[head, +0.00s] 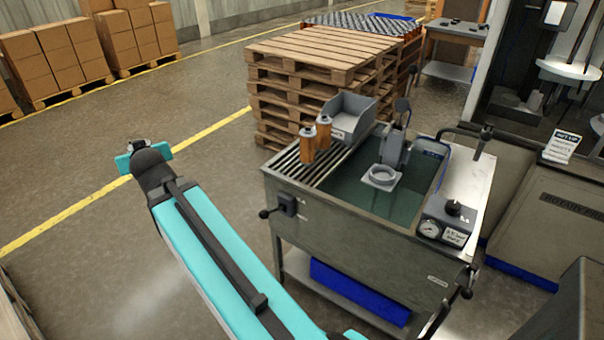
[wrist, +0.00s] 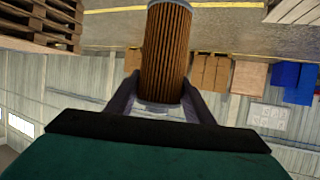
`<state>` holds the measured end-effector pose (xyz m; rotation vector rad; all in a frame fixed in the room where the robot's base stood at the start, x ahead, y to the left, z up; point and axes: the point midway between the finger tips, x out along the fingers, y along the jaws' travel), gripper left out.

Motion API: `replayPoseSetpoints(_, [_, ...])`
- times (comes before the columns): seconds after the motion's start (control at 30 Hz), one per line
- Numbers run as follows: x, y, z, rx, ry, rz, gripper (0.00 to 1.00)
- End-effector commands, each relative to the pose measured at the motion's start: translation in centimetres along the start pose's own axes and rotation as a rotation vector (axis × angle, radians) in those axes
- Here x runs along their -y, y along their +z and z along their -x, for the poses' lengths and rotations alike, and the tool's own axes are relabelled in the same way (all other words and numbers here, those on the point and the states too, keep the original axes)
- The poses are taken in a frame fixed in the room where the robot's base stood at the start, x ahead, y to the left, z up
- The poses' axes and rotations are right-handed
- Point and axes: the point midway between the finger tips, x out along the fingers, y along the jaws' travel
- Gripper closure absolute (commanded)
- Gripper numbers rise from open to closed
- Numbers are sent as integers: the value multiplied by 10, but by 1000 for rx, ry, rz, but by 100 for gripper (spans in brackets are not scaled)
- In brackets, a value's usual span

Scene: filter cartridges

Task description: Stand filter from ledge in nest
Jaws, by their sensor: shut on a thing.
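My gripper (wrist: 162,92) is shut on a brown pleated filter (wrist: 163,48) in the wrist view, one finger on either side of it. In the head view I cannot make out my gripper or the held filter. Two orange filters (head: 308,146) stand upright on the slatted ledge (head: 292,172) at the tank's left side. The nest (head: 381,177) looks like a light grey ring with an open middle, over the tank's greenish liquid. It appears empty.
A grey bin (head: 350,113) stands behind the standing filters. A grey upright fixture (head: 393,148) rises behind the nest. A gauge box (head: 447,218) sits at the tank's front right. Stacked pallets (head: 310,75) stand behind the tank. The floor to the left is clear.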

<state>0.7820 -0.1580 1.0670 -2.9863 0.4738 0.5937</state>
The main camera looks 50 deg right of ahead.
Motion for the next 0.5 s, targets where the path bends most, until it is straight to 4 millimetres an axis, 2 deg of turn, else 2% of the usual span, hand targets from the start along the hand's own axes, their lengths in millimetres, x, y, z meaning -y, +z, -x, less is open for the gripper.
replayPoseSetpoints(0.03, [-23,9,-3,0,42,-16,77])
replayPoseSetpoints(0.27, [-119,34,-6,0,227,-92,77])
replayPoseSetpoints(0.5, [-218,60,3,4,431,-176,77])
